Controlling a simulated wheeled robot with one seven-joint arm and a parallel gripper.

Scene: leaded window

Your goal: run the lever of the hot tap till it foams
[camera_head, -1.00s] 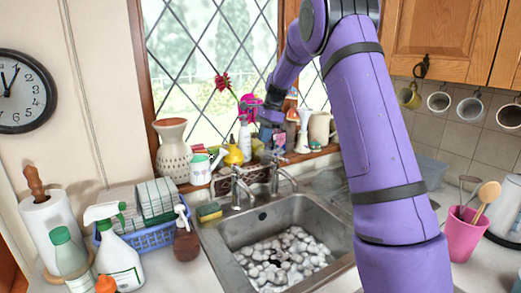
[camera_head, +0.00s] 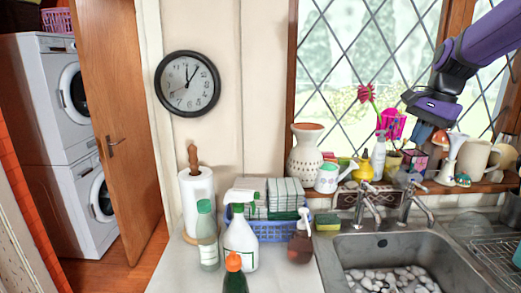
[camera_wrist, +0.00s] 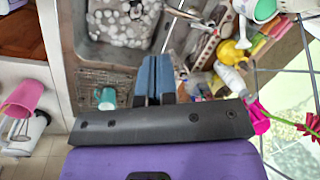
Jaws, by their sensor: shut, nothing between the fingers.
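The sink (camera_head: 440,248) is at the lower right of the head view, with whitish rounded lumps (camera_head: 395,280) in its basin. Two metal taps stand at its back rim, a left tap (camera_head: 370,207) and a right tap (camera_head: 413,200). I cannot tell which is hot, and no running water shows. My gripper (camera_head: 423,132) is shut and empty, above the right tap in the picture and in front of the window. In the wrist view, its blue fingers (camera_wrist: 153,78) are together, with the sink (camera_wrist: 75,35) and a metal spout (camera_wrist: 185,15) beyond them.
The sill behind the taps is crowded with a white vase (camera_head: 306,155), a watering can (camera_head: 327,178), a yellow pot (camera_head: 366,169) and a pitcher (camera_head: 474,160). Left of the sink stand a blue basket (camera_head: 275,232), a spray bottle (camera_head: 240,245) and a sponge (camera_head: 327,222).

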